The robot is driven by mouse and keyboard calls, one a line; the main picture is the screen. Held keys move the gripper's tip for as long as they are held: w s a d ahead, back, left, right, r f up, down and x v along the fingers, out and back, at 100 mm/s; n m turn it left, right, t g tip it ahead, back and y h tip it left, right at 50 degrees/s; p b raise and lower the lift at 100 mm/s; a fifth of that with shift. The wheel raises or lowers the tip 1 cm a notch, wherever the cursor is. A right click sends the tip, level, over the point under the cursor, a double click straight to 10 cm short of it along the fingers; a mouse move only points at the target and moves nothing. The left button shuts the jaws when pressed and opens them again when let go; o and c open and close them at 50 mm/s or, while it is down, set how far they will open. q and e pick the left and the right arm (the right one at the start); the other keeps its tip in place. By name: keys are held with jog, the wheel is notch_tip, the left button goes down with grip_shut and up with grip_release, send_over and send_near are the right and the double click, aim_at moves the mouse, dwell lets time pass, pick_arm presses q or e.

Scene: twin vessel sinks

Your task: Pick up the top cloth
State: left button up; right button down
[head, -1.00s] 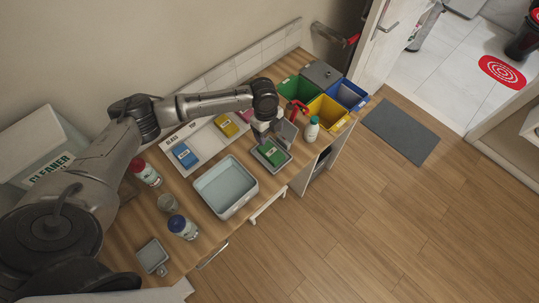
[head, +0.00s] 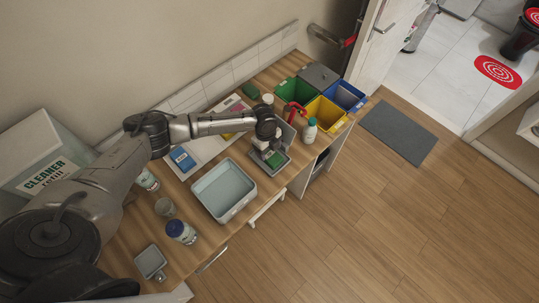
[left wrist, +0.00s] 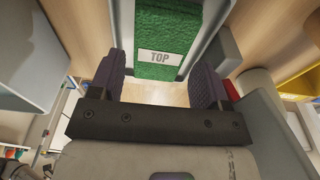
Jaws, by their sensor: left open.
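The top cloth is a folded green cloth with a white "TOP" label, seen in the left wrist view (left wrist: 166,38) and partly under my gripper in the head view (head: 277,160). It lies in a small grey tray (head: 285,164). My left gripper (left wrist: 157,84) is open. Its two dark fingers stand apart, with the cloth's labelled end just ahead of the gap between them. I see no hold on the cloth. In the head view the left gripper (head: 268,146) is right over the tray and hides part of the cloth. My right gripper is not in view.
Left of the tray is an open grey basin (head: 223,190). To the right stand a white bottle with a green cap (head: 310,130) and green, yellow (head: 327,112) and blue bins. A white board with a blue packet (head: 182,159) lies behind. The floor in front is clear.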

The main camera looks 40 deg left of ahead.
aim_at(269, 154)
pick_arm(q)
jog(key=shift+d+f, duration=0.2)
jog(key=shift+f, duration=1.4)
jog(key=shift+c, duration=0.2)
jog(key=c, duration=0.5)
jog(key=shift+r, duration=0.1)
